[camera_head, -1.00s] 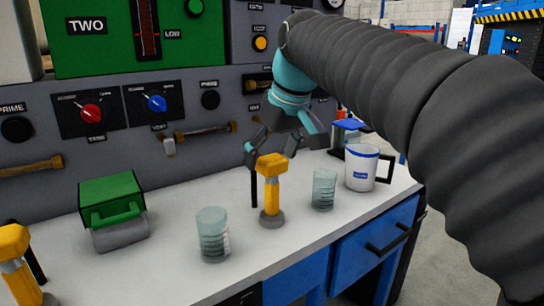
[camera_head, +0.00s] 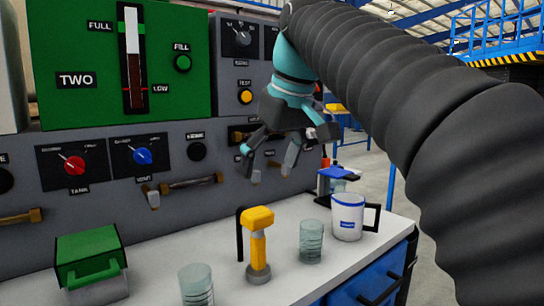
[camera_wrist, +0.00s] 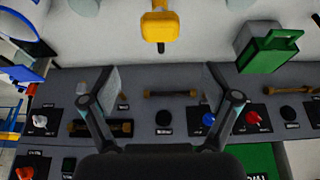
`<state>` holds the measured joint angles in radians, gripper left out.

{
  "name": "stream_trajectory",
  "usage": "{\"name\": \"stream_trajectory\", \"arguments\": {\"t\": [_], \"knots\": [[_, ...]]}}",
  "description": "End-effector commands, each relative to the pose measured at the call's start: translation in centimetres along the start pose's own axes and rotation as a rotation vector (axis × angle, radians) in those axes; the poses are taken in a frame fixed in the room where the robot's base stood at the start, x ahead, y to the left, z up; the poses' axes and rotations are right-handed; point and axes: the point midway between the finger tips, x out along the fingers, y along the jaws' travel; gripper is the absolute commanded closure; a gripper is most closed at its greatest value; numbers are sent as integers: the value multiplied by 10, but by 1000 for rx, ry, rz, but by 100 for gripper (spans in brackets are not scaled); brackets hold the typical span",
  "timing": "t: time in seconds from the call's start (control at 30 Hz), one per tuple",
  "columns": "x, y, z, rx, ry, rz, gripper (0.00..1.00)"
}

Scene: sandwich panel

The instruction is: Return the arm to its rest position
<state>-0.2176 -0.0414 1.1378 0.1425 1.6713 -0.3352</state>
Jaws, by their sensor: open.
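My gripper (camera_head: 272,172) is open and empty, with its fingers spread and pointing down. It hangs above the bench, in front of the grey panel, higher than the yellow tool (camera_head: 257,240) standing upright on the bench. In the wrist view, my gripper (camera_wrist: 160,85) shows both fingers wide apart with nothing between them, and the yellow tool (camera_wrist: 159,28) lies beyond them at the top. My arm in its dark ribbed sleeve crosses the right of the head view.
The white bench (camera_head: 225,277) holds a green-lidded box (camera_head: 90,255), two clear beakers (camera_head: 197,285) (camera_head: 311,241) and a white mug (camera_head: 347,217). The panel behind has knobs, a gauge (camera_head: 134,60) and wooden-handled levers (camera_head: 192,182) that stick out. A blue-topped device (camera_head: 338,177) stands behind the mug.

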Motion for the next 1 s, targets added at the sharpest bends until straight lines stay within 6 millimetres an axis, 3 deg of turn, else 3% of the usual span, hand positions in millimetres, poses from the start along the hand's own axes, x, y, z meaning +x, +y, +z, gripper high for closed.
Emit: {"name": "stream_trajectory", "arguments": {"t": [0.2,0.63,0.77,1.0], "knots": [[-12,0,0,0,-1,0,12],[-10,2,6,16,2,7,12],[2,6,28,71,7,29,12],[43,16,93,215,26,92,12]]}}
